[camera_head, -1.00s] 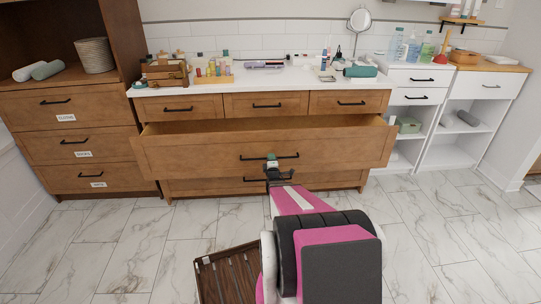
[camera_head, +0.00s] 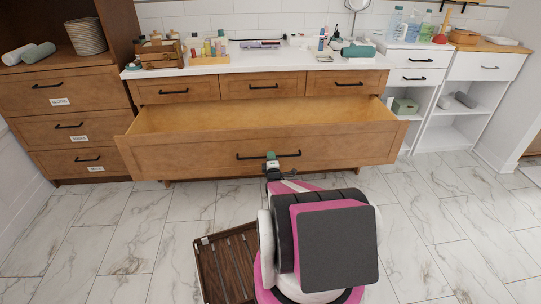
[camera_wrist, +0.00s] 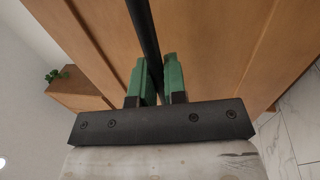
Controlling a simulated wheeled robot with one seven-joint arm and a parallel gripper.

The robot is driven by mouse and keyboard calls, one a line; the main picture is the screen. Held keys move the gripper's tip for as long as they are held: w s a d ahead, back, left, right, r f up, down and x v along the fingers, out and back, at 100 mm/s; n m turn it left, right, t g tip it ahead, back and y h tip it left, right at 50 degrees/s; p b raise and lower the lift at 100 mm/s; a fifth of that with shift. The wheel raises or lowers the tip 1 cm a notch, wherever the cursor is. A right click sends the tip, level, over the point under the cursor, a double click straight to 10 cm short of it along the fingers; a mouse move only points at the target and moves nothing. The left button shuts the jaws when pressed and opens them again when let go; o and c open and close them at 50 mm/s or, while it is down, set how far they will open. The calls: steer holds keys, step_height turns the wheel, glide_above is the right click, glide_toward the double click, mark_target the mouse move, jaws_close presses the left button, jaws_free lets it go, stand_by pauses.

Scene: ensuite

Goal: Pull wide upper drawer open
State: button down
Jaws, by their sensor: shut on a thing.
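The wide upper drawer (camera_head: 205,154) of the wooden vanity is pulled well out, and its empty-looking inside shows behind the front. Its black bar handle (camera_head: 250,156) runs across the front. My gripper (camera_head: 271,163) is shut on the handle near its middle. In the wrist view, the green fingertips of my gripper (camera_wrist: 158,78) lie on both sides of the black handle (camera_wrist: 144,35), with the wooden drawer front (camera_wrist: 210,50) behind. The lower drawer is mostly hidden under the open one.
Three small drawers (camera_head: 262,87) above are closed. The white counter (camera_head: 225,66) holds bottles and boxes. A dark slatted wooden mat (camera_head: 228,262) lies on the floor left of my base. Marble floor (camera_head: 120,235) is clear at left and right.

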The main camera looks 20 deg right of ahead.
steer(key=shift+s, duration=0.1)
stand_by(0.3)
steer(key=c, duration=1.2)
jaws_free()
